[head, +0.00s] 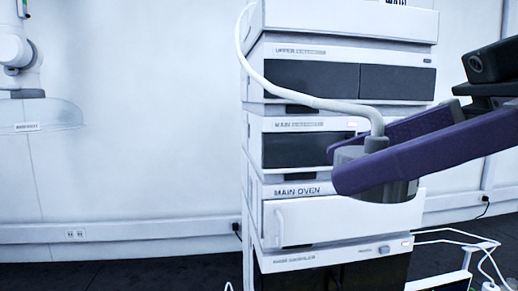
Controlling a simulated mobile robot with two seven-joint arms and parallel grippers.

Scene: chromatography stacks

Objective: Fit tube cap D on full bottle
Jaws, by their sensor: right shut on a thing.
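My right gripper (350,165) comes in from the right with dark purple fingers. It is shut on a grey round tube cap (403,191), partly hidden behind the near finger. A white tube (312,101) comes out of the top of the cap, bends left and arcs up along the left side of the instrument stack. The cap is held in the air in front of the stack. I cannot read a letter on the cap. No bottle is in view. My left gripper is not in view.
A tall stack of white instrument modules (295,187) with dark panels stands behind the gripper. A clear hood (55,115) hangs from a jointed white arm at the left. White tubes (460,240) lie at the lower right. The space left of the stack is free.

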